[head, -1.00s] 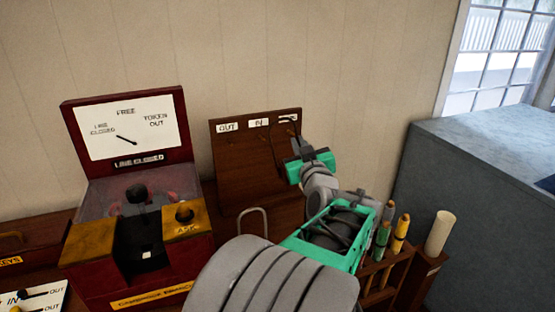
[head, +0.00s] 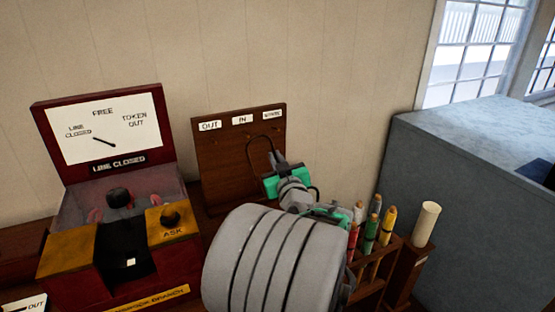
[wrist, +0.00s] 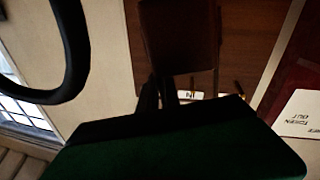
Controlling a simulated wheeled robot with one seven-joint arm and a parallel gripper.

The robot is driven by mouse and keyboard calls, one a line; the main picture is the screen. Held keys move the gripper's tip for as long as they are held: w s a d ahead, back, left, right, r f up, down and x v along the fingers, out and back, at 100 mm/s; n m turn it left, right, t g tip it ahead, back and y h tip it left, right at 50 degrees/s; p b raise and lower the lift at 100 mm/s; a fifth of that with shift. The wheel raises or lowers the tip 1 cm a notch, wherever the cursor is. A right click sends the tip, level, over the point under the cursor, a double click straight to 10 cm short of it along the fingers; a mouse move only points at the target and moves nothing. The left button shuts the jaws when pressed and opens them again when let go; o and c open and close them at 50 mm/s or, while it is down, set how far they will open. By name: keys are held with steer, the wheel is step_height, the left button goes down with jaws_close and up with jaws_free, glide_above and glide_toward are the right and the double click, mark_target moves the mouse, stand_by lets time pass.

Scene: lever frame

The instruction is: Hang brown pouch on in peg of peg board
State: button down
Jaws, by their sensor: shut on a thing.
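The brown peg board (head: 222,165) stands against the wall in the head view, with OUT, IN and a third label along its top. The IN label (head: 239,120) is in the middle; its peg is too small to make out clearly. My gripper (head: 276,163) is in front of the board's right part, below the labels. In the wrist view the fingers (wrist: 160,92) are shut on the dark brown pouch (wrist: 180,38), which is held in front of the board. A dark hoop (head: 250,150) curves up beside my gripper. Whether it touches a peg cannot be told.
A red instrument box (head: 110,170) with a dial and LINE CLOSED sign stands left of the board. A rack (head: 375,265) with coloured sticks and a pale roll (head: 426,222) are to the right. A grey-blue counter (head: 450,200) stands by the window.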

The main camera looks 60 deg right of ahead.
mark_target(261, 147)
steer(key=shift+w+a+f+p+x, duration=0.1)
steer(key=shift+w+a+p+x, duration=0.1)
steer(key=shift+p+x, duration=0.8)
steer(key=shift+w+a+f+p+x, duration=0.15)
steer(key=shift+p+x, duration=0.5)
steer(key=shift+x, duration=0.65)
steer(key=shift+w+a+f+p+x, duration=0.1)
steer(key=shift+a+p+x, duration=0.1)
steer(key=shift+p+x, duration=0.85)
steer(key=w+d+f+b, duration=0.1)
steer(key=b, duration=0.1)
steer(key=shift+w+f+b, duration=0.2)
steer(key=shift+b, duration=0.15)
steer(key=c, duration=1.5)
jaws_free()
steer(key=shift+a+f, duration=0.1)
steer(key=shift+a, duration=0.1)
